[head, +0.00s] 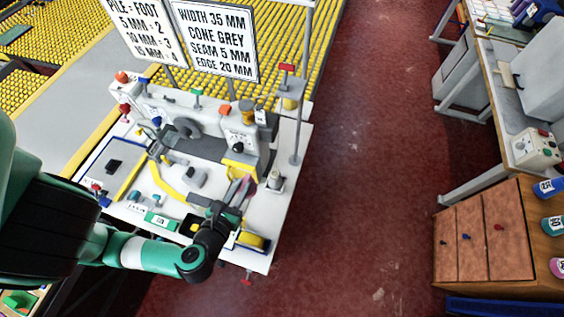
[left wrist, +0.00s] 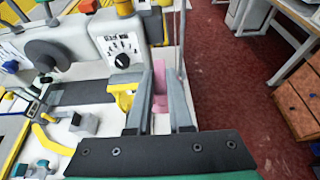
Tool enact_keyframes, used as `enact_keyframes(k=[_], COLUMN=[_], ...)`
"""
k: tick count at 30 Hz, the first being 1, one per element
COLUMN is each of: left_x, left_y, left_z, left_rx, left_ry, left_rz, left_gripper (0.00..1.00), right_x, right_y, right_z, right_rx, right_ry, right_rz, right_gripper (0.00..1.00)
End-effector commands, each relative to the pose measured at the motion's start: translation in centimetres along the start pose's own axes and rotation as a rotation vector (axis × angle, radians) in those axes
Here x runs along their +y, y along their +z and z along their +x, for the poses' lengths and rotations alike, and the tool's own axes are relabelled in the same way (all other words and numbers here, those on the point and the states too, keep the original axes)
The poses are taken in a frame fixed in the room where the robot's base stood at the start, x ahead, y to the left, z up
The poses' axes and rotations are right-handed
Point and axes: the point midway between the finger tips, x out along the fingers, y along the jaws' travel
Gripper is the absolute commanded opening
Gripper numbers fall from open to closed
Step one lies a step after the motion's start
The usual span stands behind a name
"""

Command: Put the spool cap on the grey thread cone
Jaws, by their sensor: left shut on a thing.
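My left gripper (head: 243,189) reaches over the right part of the sewing table. In the left wrist view its two fingers (left wrist: 161,80) are shut on a pink piece (left wrist: 161,96), which I take to be the spool cap. Pink also shows at the fingertips in the head view, but the cap's shape is mostly hidden. The pale grey thread cone (head: 275,179) stands upright near the table's right edge, just right of the fingertips and apart from them in the head view. I cannot make out the cone clearly in the left wrist view. My right gripper is not in view.
The sewing machine (head: 188,124) stands behind the gripper, with a thin metal post (head: 298,125) at the right. A yellow roll (head: 252,240) lies at the front right. Yellow and grey parts lie to the left. Red floor (head: 365,170) is clear beyond the table's right edge.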

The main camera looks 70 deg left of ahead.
Motion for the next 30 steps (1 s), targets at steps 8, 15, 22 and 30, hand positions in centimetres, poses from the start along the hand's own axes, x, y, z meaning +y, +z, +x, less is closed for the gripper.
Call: enact_keyframes(k=[8, 15, 22, 30], left_x=[0.1, -0.9, -2.7, -3.8], left_y=[0.3, 0.2, -1.0, -3.4], left_z=[0.4, 4.4, 11.1, 15.4], left_rx=[0.001, -0.001, 0.0, -0.001], left_ry=[0.01, 0.017, 0.012, 0.006], left_rz=[-0.006, -0.011, -0.006, -0.004], left_gripper=[0.0, 0.0, 0.0, 0.0], right_x=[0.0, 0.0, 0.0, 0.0], right_y=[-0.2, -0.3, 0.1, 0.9], right_z=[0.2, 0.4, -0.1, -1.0], right_rx=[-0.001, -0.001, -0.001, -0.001], right_ry=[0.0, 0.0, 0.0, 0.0], right_rz=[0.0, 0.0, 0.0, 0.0], right_gripper=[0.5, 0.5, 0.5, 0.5])
